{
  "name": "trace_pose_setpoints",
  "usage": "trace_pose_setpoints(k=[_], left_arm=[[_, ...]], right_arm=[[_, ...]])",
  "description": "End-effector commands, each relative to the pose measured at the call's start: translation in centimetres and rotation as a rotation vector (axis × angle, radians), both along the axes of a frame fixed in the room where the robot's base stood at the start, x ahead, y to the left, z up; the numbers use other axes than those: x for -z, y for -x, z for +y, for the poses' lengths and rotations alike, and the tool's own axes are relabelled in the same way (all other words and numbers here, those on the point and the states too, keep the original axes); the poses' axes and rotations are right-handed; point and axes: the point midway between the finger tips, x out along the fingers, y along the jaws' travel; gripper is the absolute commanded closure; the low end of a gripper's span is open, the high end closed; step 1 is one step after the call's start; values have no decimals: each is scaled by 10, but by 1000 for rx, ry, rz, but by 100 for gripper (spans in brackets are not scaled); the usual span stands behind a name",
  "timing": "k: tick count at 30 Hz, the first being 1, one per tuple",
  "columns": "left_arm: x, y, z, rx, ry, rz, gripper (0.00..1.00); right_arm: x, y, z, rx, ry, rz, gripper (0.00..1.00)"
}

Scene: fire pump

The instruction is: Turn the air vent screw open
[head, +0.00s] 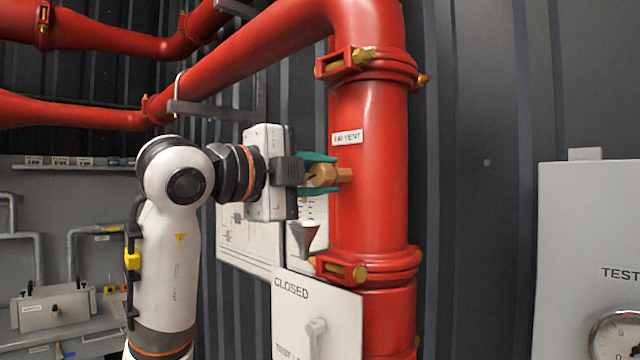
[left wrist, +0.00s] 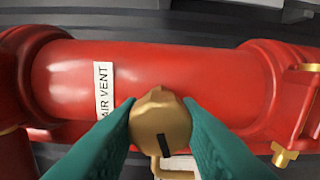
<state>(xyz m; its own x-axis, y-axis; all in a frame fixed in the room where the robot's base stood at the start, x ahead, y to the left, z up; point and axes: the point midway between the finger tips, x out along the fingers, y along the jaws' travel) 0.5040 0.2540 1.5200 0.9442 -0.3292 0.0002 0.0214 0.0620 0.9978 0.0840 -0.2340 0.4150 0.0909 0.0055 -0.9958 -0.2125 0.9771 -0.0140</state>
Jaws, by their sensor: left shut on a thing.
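The brass air vent screw (head: 322,176) sticks out from the left side of the red vertical pipe (head: 368,215), below a white "AIR VENT" label (head: 347,137). My left gripper (head: 320,174) reaches it from the left, with its green fingers on either side of the brass. In the left wrist view the screw's round brass head (left wrist: 160,122) has a dark slot and sits between the two green fingers (left wrist: 161,125), which are shut on it. The label (left wrist: 103,90) shows there on the pipe beside the screw. My right gripper is not in view.
A small grey funnel (head: 304,236) is below my left gripper. A white panel marked "CLOSED" (head: 318,310) with a lever stands under it. A grey cabinet with a gauge (head: 614,336) is at the right. Red pipes (head: 90,32) run across the upper left.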

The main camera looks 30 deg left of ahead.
Motion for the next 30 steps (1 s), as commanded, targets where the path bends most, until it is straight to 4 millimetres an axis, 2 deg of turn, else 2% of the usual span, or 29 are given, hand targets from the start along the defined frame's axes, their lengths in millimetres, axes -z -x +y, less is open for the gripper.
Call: trace_pose_setpoints(k=[12, 29, 30], left_arm=[[2, 0, 0, -2, 176, 64, 93], [2, 0, 0, -2, 200, 73, 93], [2, 0, 0, -1, 200, 73, 64]], right_arm=[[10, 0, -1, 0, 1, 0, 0], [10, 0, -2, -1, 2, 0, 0], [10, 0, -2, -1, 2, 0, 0]])
